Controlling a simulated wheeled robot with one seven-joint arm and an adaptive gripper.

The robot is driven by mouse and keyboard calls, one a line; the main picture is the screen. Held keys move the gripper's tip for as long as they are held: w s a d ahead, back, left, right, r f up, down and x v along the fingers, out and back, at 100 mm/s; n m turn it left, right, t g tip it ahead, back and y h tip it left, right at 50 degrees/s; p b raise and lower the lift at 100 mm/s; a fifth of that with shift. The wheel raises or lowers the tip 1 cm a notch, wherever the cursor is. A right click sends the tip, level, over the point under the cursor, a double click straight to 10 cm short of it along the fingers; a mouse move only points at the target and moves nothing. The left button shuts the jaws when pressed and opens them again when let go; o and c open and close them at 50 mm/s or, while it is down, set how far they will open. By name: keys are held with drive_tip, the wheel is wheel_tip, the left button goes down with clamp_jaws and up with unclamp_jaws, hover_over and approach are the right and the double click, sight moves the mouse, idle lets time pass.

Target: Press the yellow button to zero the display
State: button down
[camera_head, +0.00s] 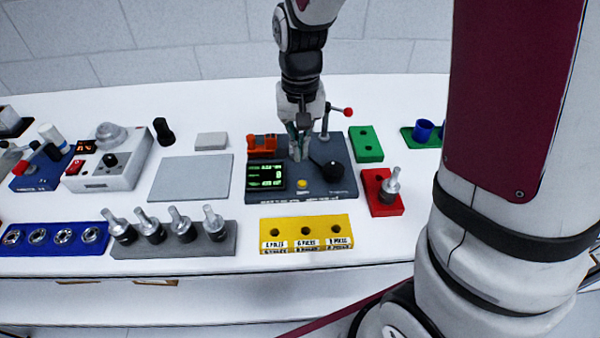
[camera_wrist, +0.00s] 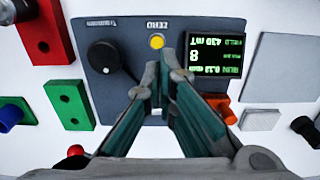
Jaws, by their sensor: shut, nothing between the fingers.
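The yellow button (camera_head: 302,184) sits on the dark grey device (camera_head: 325,192), just right of its lit green display (camera_head: 267,177). In the wrist view the yellow button (camera_wrist: 157,41) lies under the word ZERO, with the display (camera_wrist: 216,56) to its right, upside down. My gripper (camera_head: 299,155) points down over the device, behind the button in the head view. In the wrist view my gripper (camera_wrist: 160,92) has its fingertips together, empty, and they appear a little below the button in the picture. They look apart from the button; their height above the device is hard to tell.
A black knob (camera_head: 331,170) stands right of the button, and a post with a red-ended lever (camera_head: 347,112) rises behind. An orange block (camera_head: 262,143) is at the device's back left. A yellow three-hole block (camera_head: 307,233) lies in front.

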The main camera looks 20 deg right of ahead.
sight(301, 183)
wheel_tip(301, 183, down, 9)
drive_tip(key=shift+r, duration=0.1)
idle(0.5)
drive_tip(key=shift+f+b, duration=0.4)
drive_tip(key=shift+f, duration=0.5)
drive_tip(key=shift+s, duration=0.2)
drive_tip(key=shift+f, duration=0.1)
drive_tip(key=shift+r+p, duration=0.45)
drive_tip(key=shift+r, duration=0.05)
wheel_tip(301, 183, up, 14)
drive_tip(key=p, duration=0.2)
drive_tip(key=shift+w, duration=0.2)
